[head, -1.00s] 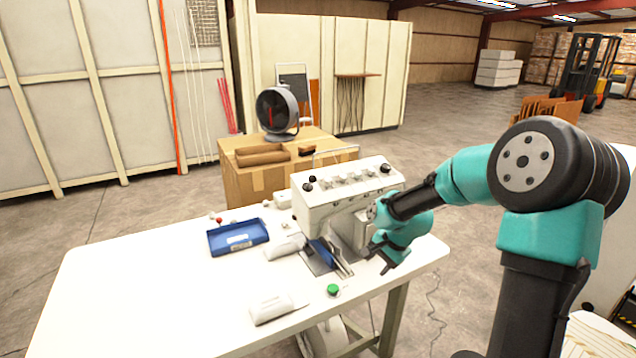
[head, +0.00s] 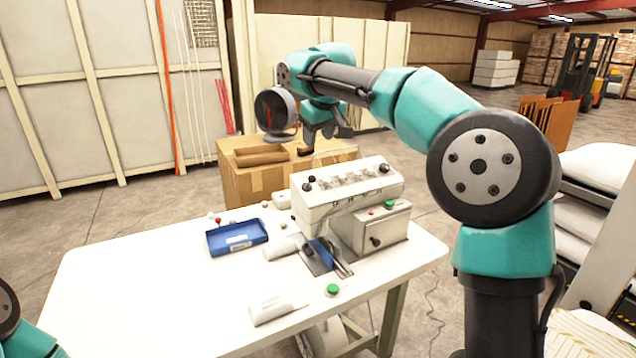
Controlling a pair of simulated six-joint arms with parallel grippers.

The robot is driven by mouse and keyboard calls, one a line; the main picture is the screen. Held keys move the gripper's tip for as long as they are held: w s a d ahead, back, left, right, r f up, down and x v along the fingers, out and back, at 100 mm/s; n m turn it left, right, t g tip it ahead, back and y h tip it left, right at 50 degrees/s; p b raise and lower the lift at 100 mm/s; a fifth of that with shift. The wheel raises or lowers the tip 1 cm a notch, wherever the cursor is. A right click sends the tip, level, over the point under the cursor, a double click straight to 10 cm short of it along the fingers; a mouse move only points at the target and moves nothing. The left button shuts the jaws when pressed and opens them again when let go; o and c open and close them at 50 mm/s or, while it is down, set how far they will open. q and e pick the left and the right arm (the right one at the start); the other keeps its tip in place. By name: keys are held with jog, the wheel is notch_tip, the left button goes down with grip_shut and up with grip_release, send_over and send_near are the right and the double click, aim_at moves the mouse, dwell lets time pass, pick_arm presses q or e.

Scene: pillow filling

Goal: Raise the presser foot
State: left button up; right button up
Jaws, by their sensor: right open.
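The white sewing machine (head: 347,186) stands on the right part of the white table. Its presser foot area is at the front, by a dark plate and a blue piece (head: 321,252); the foot itself is too small to make out. My right gripper (head: 325,142) is open and empty. It is raised above and behind the machine, in front of the cardboard box in the picture, and appears apart from both. Of my left arm only a part shows at the lower left corner; its gripper is out of view.
A blue tray (head: 237,238) and a green button (head: 332,290) are on the white table (head: 150,285). A control box (head: 375,235) stands beside the machine. A fan (head: 274,112) stands on the cardboard box (head: 245,186) behind. The table's left part is clear.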

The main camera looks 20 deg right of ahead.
aim_at(310, 181)
dwell(0.3)
jog(key=x, duration=1.7)
jog(key=shift+f, duration=0.25)
jog(key=shift+w, duration=0.1)
jog(key=c, duration=0.9)
